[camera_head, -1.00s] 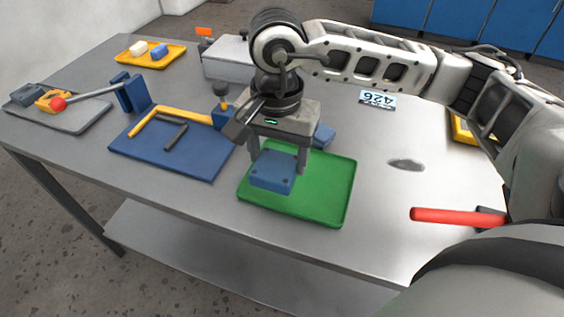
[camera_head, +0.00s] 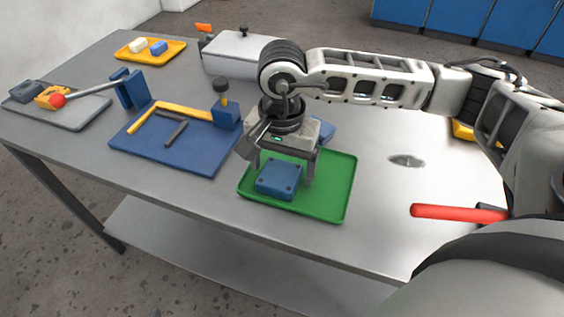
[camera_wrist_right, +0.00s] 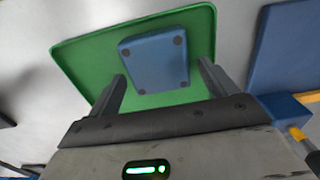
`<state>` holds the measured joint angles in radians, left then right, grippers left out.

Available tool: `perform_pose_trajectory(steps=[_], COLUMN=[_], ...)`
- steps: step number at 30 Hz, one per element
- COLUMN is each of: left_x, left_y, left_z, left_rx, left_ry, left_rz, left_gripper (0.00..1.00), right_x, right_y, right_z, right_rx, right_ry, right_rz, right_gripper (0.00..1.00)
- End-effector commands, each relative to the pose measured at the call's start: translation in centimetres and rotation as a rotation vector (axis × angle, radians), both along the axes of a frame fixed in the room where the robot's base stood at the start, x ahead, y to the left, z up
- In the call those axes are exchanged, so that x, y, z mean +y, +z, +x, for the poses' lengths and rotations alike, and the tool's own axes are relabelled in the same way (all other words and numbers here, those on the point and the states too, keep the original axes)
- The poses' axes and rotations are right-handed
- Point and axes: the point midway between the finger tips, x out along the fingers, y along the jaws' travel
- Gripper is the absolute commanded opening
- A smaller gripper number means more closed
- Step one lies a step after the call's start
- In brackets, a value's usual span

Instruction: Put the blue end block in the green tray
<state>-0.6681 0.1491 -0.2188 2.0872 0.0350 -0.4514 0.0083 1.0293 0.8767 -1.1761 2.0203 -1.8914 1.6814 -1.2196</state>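The blue end block (camera_head: 279,179), a squarish piece with dark holes at its corners, rests in the green tray (camera_head: 335,205), near its front left. In the right wrist view the block (camera_wrist_right: 155,62) lies flat on the green tray floor (camera_wrist_right: 88,66). My right gripper (camera_head: 283,172) is just above and behind the block, fingers pointing down. In the wrist view its fingers (camera_wrist_right: 163,78) are spread wider than the block, with a clear gap on the right side. My left gripper is not in view.
A blue mat (camera_head: 190,160) with a yellow bar and dark rods lies left of the tray. Another blue piece (camera_head: 326,131) shows behind my gripper. A red-handled tool (camera_head: 450,212) lies at right. A grey tray (camera_head: 75,115) and yellow tray (camera_head: 170,52) stand farther left.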

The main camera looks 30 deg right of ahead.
Motion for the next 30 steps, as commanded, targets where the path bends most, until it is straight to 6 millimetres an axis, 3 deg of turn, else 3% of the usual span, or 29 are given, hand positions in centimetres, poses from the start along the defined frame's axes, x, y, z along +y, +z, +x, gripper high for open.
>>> perform_pose_trajectory(steps=[8,13,24,30], left_x=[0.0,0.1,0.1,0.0], left_y=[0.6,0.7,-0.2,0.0], left_z=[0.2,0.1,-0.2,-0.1], left_rx=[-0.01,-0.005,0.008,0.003], left_ry=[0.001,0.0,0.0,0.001], left_rz=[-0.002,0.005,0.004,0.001], left_gripper=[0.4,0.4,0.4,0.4], right_x=[0.0,0.0,0.1,0.0], right_y=[0.1,1.3,9.0,11.7], right_z=[0.0,0.1,0.1,0.1], right_rx=[0.0,-0.004,-0.004,-0.001], right_ry=[0.0,0.0,0.002,0.0], right_rz=[0.0,0.002,0.001,0.0], right_gripper=[0.85,0.85,0.85,0.85])
